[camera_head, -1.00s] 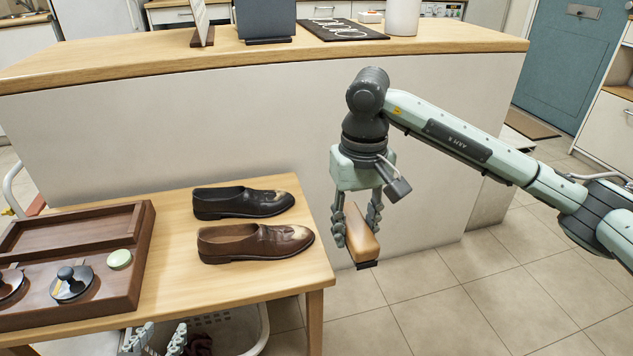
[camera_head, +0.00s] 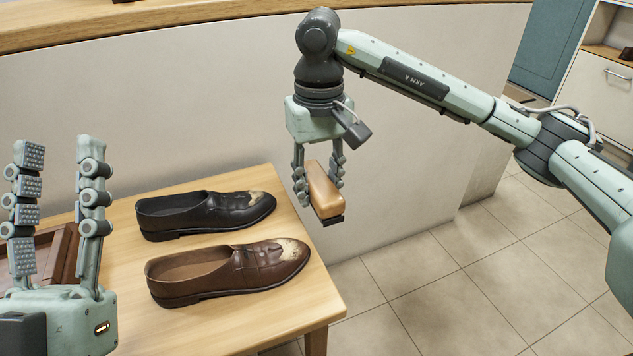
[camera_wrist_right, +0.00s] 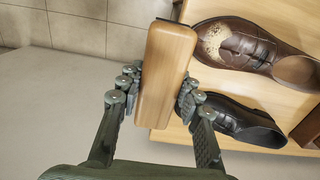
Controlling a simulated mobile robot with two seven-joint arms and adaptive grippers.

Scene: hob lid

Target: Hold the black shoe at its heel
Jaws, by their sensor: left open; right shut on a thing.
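The black shoe (camera_head: 205,212) lies on the wooden table, its heel to the left and its scuffed, pale toe to the right. It also shows in the right wrist view (camera_wrist_right: 240,122). My left gripper (camera_head: 58,150) is open and empty, fingers pointing up, left of the black shoe's heel and apart from it. My right gripper (camera_head: 318,180) is shut on a wooden-backed brush (camera_head: 325,190), held just right of the shoe toes. The brush fills the middle of the right wrist view (camera_wrist_right: 165,75).
A brown shoe (camera_head: 225,270) with a dusty toe lies in front of the black shoe on the table (camera_head: 290,318). A dark wooden tray (camera_head: 65,255) is partly hidden behind my left gripper. A pale counter wall (camera_head: 200,110) stands behind the table.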

